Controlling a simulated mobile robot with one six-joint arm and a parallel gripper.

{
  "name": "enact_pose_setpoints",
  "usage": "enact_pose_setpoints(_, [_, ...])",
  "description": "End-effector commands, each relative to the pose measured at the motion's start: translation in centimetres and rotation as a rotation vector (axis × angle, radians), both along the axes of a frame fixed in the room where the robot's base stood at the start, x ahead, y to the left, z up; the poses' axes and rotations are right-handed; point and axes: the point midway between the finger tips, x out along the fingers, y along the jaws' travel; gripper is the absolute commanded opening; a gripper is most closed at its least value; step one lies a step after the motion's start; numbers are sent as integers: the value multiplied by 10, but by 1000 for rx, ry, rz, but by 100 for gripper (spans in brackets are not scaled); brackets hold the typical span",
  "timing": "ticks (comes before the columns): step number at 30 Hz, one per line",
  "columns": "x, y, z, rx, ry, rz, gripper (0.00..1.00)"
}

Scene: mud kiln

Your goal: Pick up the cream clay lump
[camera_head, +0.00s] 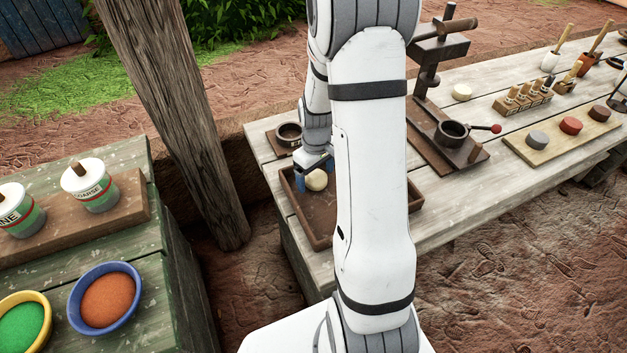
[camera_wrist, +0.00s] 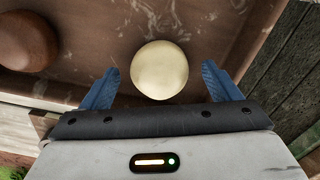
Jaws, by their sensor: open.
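The cream clay lump (camera_head: 316,180) is a smooth pale ball lying in a brown wooden tray (camera_head: 311,231) on the plank table. In the wrist view the lump (camera_wrist: 159,70) sits midway between the two blue fingers of my gripper (camera_wrist: 160,88), with a gap on either side. The fingers are open and do not touch it. In the head view my gripper (camera_head: 314,172) is low at the tray's back left, and my arm hides part of the tray.
A brown lump (camera_wrist: 27,42) lies in the tray at the left of the wrist view. A dark ring-shaped mould (camera_head: 288,134) stands behind the tray. A press (camera_head: 437,110) stands right of my arm. A wooden post (camera_head: 180,120) rises left of the table.

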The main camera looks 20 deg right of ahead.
Motion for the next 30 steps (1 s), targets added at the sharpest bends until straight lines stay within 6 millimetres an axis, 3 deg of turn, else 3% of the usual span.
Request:
enact_pose_setpoints(2, [0, 0, 0, 0, 0, 0, 83])
enact_pose_setpoints(21, [0, -1, 0, 0, 0, -2, 30])
enact_pose_setpoints(30, [0, -1, 5, -1, -1, -2, 29])
